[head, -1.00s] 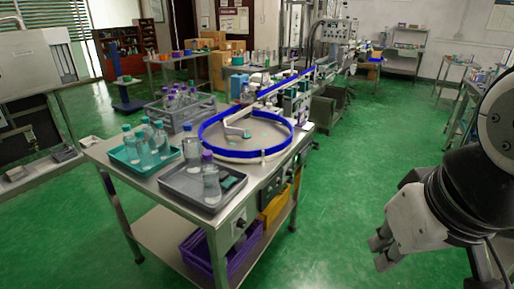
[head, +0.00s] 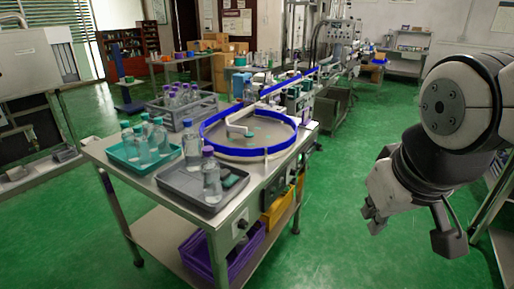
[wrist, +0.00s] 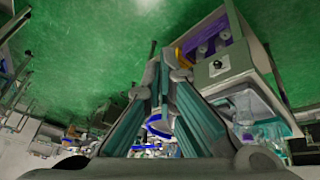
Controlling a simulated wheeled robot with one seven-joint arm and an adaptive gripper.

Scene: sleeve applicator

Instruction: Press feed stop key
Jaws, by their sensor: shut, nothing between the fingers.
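My gripper (head: 375,220) is at the right in the head view, over open floor, well apart from the table. Its fingers are shut and empty; they also show in the wrist view (wrist: 163,72), converging near the middle. The steel machine table (head: 133,176) carries a blue-rimmed round turntable (head: 247,152). Dark control boxes (head: 273,189) are on the table's right-hand side. A pale plate with a small dark knob (head: 240,223) is at the near corner, and a similar plate and knob show in the wrist view (wrist: 218,65). The feed stop key is too small to pick out.
A grey tray (head: 172,182) with bottles and a teal tray (head: 118,158) with bottles stand on the table. A purple crate (head: 222,252) and a yellow bin (head: 276,213) are below. Green floor (head: 335,215) is clear between table and gripper. A shelf stands behind my arm.

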